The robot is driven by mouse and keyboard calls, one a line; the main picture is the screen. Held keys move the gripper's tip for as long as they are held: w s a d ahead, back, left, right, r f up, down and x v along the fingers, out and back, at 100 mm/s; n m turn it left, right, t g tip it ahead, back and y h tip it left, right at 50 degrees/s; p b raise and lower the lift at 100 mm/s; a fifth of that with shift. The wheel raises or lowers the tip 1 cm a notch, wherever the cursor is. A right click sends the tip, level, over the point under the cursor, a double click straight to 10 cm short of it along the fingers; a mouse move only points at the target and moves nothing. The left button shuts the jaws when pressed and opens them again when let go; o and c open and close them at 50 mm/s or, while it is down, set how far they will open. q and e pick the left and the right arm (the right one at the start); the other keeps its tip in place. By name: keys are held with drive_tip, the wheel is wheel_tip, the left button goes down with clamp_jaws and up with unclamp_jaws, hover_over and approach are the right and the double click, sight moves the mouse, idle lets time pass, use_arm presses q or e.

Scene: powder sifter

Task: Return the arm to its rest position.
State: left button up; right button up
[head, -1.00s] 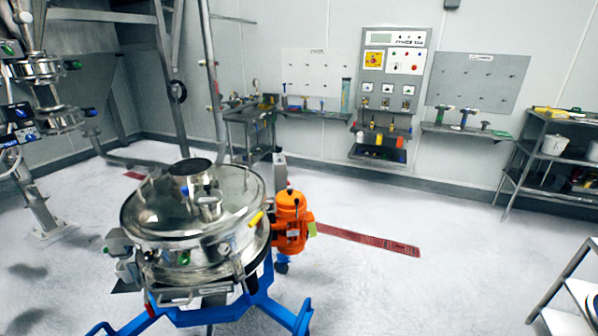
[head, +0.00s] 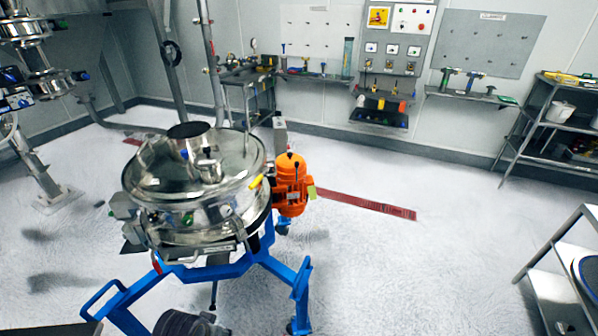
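The steel powder sifter (head: 196,185) stands on a blue wheeled frame (head: 222,268) left of centre in the head view. Its domed lid is on, with a short open-topped spout. An orange motor (head: 291,184) is fixed to its right side. Neither of my grippers shows in the head view, so I cannot see what they hold. A dark rounded part (head: 187,325) shows at the bottom edge, cut off by the frame. I cannot tell what it is.
Steel process equipment (head: 45,85) stands at the far left. A control panel (head: 395,48) and tool boards line the back wall. A shelf rack (head: 560,125) and a steel cart (head: 548,285) are at the right. The floor (head: 400,270) right of the sifter is clear.

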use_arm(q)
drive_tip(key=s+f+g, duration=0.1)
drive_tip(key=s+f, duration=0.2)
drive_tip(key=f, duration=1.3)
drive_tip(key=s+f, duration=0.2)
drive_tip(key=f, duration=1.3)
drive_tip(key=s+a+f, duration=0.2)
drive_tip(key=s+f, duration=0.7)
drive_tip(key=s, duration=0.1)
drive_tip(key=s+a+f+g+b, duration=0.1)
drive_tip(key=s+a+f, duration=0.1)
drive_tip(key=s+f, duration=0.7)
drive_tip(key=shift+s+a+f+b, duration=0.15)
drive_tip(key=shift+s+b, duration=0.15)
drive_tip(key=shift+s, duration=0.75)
